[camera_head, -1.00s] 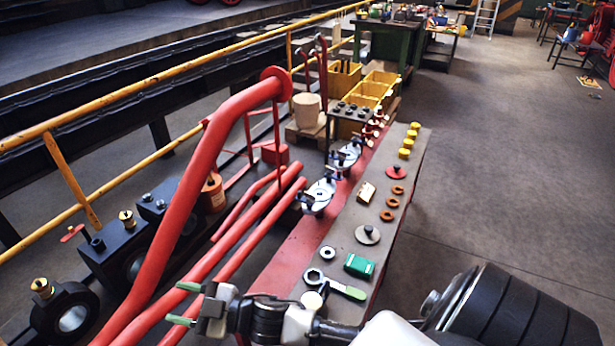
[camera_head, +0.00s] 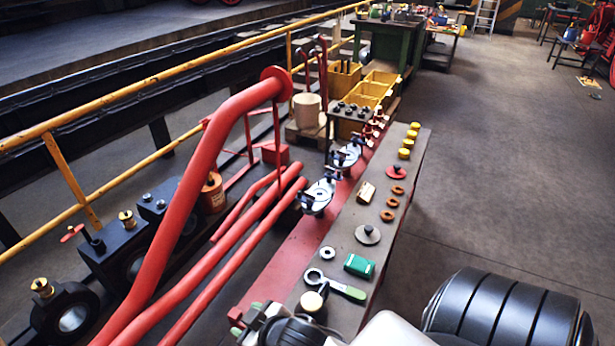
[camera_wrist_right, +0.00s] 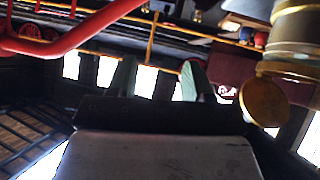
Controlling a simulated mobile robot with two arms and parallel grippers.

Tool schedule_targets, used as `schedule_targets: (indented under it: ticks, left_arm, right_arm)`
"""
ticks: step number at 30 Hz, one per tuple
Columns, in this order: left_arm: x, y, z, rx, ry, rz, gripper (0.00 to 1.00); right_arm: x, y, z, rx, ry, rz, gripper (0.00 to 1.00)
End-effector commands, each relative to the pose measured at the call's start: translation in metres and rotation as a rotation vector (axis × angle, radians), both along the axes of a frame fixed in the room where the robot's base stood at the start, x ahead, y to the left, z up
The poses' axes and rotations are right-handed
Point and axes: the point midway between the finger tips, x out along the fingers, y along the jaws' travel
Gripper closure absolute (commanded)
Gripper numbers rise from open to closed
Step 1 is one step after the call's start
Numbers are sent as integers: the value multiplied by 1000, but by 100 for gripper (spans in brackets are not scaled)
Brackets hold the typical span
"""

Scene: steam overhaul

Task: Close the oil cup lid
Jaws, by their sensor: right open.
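My right gripper (camera_head: 252,318) is at the bottom edge of the head view, left of the bench's near end. In the right wrist view, its two green-tipped fingers (camera_wrist_right: 158,82) stand apart with nothing between them. That view looks upside down. A brass oil cup (camera_wrist_right: 298,35) is close at its upper right, with a round brass lid (camera_wrist_right: 265,102) at its end, tilted open. The lid is beside the fingers and apart from them. In the head view, brass cups stand on black blocks at the left (camera_head: 42,287) (camera_head: 126,219). My left gripper is out of view.
Thick red pipes (camera_head: 190,200) run between the black blocks and the bench. A yellow railing (camera_head: 150,80) runs behind.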

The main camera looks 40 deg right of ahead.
Motion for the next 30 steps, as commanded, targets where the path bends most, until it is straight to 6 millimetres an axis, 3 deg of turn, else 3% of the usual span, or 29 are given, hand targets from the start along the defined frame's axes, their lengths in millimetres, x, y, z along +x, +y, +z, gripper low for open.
schedule_targets:
  ticks: [12,19,30]
  left_arm:
    - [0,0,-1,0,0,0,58]
    - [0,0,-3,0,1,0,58]
    - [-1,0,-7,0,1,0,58]
  right_arm:
    - [-73,-16,-41,-4,389,-72,49]
    - [-101,-19,-78,-3,555,-78,49]
    - [-117,-19,-150,-2,668,-76,49]
